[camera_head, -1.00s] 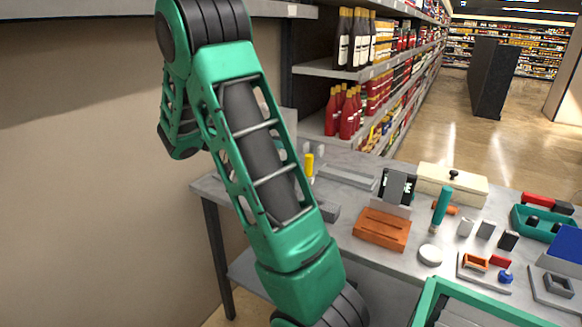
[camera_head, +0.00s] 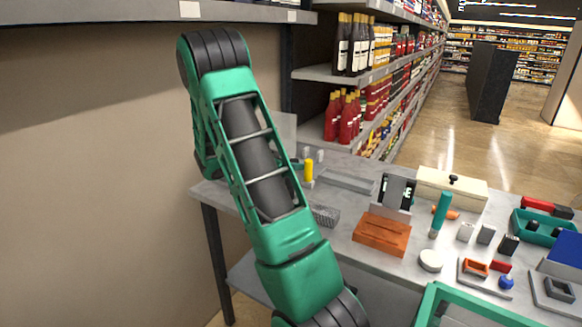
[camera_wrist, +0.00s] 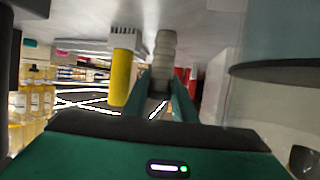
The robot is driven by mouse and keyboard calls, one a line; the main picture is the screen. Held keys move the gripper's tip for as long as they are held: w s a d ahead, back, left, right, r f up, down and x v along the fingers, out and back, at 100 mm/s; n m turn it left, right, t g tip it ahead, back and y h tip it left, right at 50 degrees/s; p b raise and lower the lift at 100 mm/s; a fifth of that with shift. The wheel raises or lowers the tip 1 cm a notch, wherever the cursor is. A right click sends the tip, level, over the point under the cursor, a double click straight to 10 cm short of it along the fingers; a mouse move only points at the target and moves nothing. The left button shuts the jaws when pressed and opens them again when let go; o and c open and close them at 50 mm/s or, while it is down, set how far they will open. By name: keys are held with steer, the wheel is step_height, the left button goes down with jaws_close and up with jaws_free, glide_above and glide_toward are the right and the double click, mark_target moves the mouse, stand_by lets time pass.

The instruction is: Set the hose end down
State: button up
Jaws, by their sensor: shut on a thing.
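My gripper (camera_wrist: 158,97) shows in the wrist view, its two fingers shut on a grey ribbed hose end (camera_wrist: 165,48). The hose end sits between the fingertips and reaches up toward the grey surface at the top of this view. I cannot tell whether it touches that surface. A yellow cylinder (camera_wrist: 121,78) stands beside it on the left, apart from the fingers. In the head view my arm hides the gripper and the hose end. The yellow cylinder (camera_head: 308,170) shows there just right of my arm.
The grey table (camera_head: 345,243) holds an orange block (camera_head: 381,235), a grey ribbed block (camera_head: 325,215), a cream box (camera_head: 470,193), a teal cylinder (camera_head: 440,213) and a white disc (camera_head: 430,260). Bottles stand on shelves behind. A wall is at the left.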

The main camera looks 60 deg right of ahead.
steer(key=o, duration=1)
steer(key=shift+o, duration=0.2)
steer(key=v, duration=1.2)
